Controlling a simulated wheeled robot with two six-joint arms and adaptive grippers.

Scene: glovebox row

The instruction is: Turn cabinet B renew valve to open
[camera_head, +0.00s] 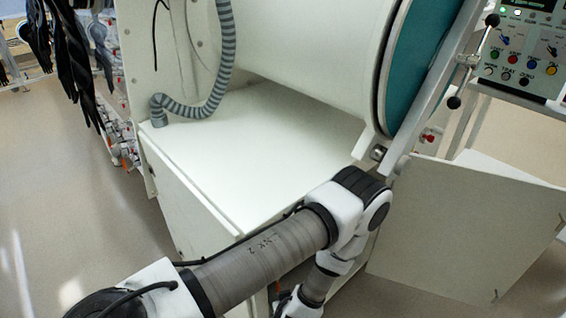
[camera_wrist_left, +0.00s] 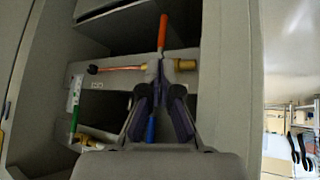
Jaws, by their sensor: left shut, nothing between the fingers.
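In the left wrist view, my left gripper (camera_wrist_left: 159,78) is shut and empty. Its fingertips are in front of a grey panel with copper pipe and brass fittings, at the foot of an orange-red lever (camera_wrist_left: 163,32). I cannot tell whether they touch it. A brass fitting (camera_wrist_left: 186,64) sits just right of the tips. A blue handle (camera_wrist_left: 150,127) shows partly behind the fingers, and a green handle (camera_wrist_left: 75,118) is at lower left. No readable label shows which one is the renew valve. In the head view my left arm reaches down beside the cabinet; its gripper is hidden.
The white cabinet top (camera_head: 255,145) carries a ribbed grey hose (camera_head: 225,60). A teal round door (camera_head: 420,50) and a control panel (camera_head: 525,50) are at the right. An open white door panel (camera_head: 460,225) stands at lower right. Floor is free at left.

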